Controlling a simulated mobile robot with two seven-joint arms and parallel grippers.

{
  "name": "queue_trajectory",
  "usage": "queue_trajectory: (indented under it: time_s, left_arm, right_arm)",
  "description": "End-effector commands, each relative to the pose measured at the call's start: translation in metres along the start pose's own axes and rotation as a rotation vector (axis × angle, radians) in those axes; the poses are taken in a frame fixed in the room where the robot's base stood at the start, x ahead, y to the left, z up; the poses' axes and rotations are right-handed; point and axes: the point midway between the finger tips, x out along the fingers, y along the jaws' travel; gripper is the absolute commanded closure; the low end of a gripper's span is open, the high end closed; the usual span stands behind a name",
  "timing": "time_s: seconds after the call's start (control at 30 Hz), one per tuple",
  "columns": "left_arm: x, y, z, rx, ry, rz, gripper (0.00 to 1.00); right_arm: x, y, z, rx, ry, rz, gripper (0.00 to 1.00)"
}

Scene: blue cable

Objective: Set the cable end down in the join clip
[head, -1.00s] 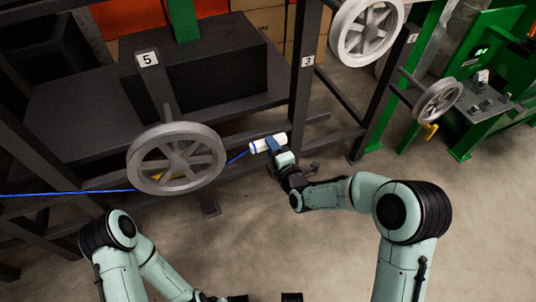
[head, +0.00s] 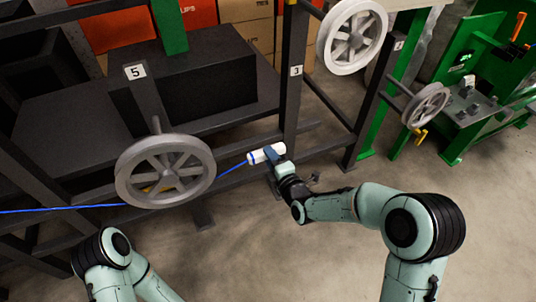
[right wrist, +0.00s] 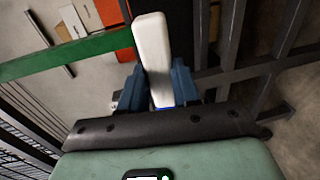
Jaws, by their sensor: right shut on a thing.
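The white cable end (head: 259,156) is in my right gripper (head: 272,153), whose blue fingers are shut on it. In the right wrist view the cable end (right wrist: 151,48) stands out between the fingers of the gripper (right wrist: 158,90). The blue cable (head: 232,168) runs from the cable end down-left to the grey wheel (head: 165,170) under sign 5, and on to the left picture edge. The cable end is in the air right of this wheel, in front of the dark frame. I cannot make out the join clip. My left gripper is out of view.
A dark post with sign 3 (head: 292,95) stands just behind and right of the cable end. A white wheel (head: 352,36) and a smaller grey wheel (head: 426,104) are at the upper right. Bare floor (head: 240,245) lies in front.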

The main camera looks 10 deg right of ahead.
Motion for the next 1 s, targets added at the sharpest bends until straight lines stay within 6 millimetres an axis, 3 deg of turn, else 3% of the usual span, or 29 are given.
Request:
queue_trajectory:
  time_s: [1.0]
  left_arm:
    - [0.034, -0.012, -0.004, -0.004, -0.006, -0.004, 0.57]
  right_arm:
    - [-0.095, -0.015, -0.002, 0.0, 0.0, 0.002, 1.0]
